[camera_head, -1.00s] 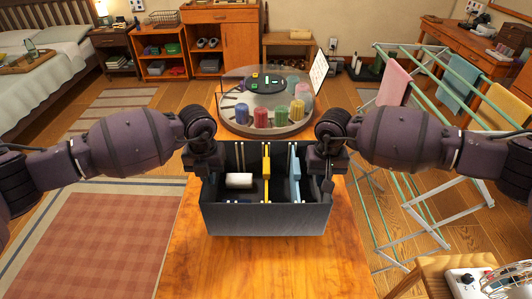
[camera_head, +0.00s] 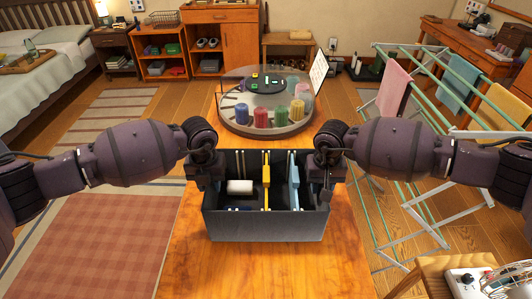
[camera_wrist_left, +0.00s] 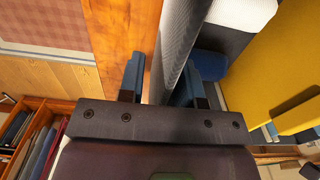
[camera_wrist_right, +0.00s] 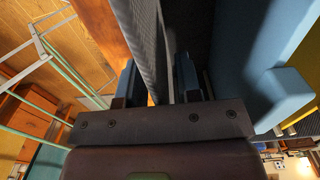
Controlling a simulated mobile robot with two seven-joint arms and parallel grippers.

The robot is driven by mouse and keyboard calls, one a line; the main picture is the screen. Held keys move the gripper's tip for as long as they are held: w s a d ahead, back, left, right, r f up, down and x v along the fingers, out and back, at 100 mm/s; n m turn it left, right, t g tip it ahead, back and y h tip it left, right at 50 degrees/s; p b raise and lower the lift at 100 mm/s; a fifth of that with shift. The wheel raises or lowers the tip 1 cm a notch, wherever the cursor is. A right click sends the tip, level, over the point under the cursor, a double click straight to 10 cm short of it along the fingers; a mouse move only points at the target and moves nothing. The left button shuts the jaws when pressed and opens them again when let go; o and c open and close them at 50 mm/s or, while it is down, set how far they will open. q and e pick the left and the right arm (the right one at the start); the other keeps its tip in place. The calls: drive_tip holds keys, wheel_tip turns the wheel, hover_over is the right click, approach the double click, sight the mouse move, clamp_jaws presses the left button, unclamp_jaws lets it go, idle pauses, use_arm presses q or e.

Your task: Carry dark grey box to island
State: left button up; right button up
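The dark grey box (camera_head: 266,226) is upright and open-topped, and appears to rest on the wooden island top (camera_head: 262,268). A white roll, a yellow divider and a light blue divider show inside it. My left gripper (camera_head: 208,180) is at its left wall; in the left wrist view the fingers (camera_wrist_left: 158,85) straddle that wall (camera_wrist_left: 184,35), with a gap on the outer side. My right gripper (camera_head: 322,180) is at its right wall; in the right wrist view the fingers (camera_wrist_right: 156,82) straddle that wall (camera_wrist_right: 147,35), also with a gap. Both look open around the walls.
A drying rack (camera_head: 425,150) with towels is to the right. The island top in front of the box is clear.

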drive_tip(key=shift+a, duration=0.1)
use_arm(q)
wheel_tip(320, 180, up, 12)
drive_tip(key=shift+f, duration=0.1)
use_arm(e)
drive_tip(key=shift+r, duration=0.1)
wheel_tip(320, 180, up, 12)
drive_tip(key=shift+f, duration=0.1)
idle(0.9)
drive_tip(key=shift+s, duration=0.1)
